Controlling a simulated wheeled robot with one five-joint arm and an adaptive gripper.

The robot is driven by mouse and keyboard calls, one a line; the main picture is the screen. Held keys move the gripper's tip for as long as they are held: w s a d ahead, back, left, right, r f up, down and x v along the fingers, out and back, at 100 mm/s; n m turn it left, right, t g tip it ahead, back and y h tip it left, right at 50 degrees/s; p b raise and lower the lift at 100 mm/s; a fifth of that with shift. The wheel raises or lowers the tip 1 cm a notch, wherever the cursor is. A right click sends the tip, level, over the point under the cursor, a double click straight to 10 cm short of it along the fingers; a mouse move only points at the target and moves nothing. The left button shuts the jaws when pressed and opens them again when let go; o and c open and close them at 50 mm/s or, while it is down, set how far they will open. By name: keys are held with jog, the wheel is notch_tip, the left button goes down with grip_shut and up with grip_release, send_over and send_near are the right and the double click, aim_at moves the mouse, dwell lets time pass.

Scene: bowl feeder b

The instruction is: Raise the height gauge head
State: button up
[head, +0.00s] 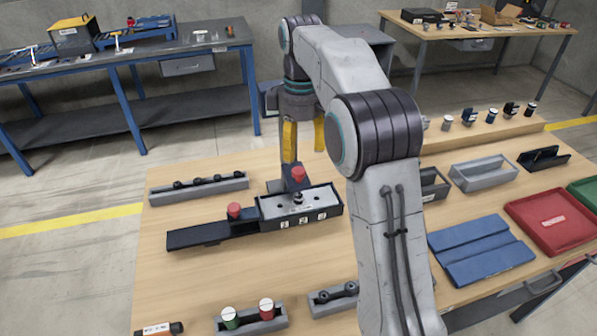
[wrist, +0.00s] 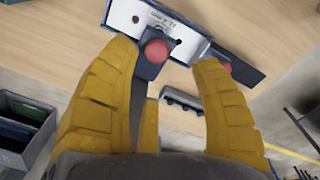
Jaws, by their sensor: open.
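The height gauge appears to be the dark blue upright head (head: 292,181) with a red knob (head: 298,174), behind the grey-topped block fixture (head: 325,200). In the wrist view the red knob (wrist: 153,51) shows between my fingertips, with the dark blue head (wrist: 148,69) under it. My gripper (head: 304,152) points down above the head, its yellow fingers apart and empty. In the wrist view my open gripper (wrist: 165,58) has one finger on each side of the knob; I cannot see contact. The lower part of the gauge is partly hidden.
A second red knob (head: 234,210) stands on the fixture's black rail (head: 195,236). A grey rack (head: 200,190) lies behind left.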

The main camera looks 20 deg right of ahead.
aim_at(299, 171)
jog(key=shift+w+f, duration=0.5)
jog(key=shift+f, duration=0.4)
jog(key=shift+f+b, duration=0.6)
jog(key=shift+f, duration=2.65)
jog(key=shift+c, duration=0.4)
grip_shut()
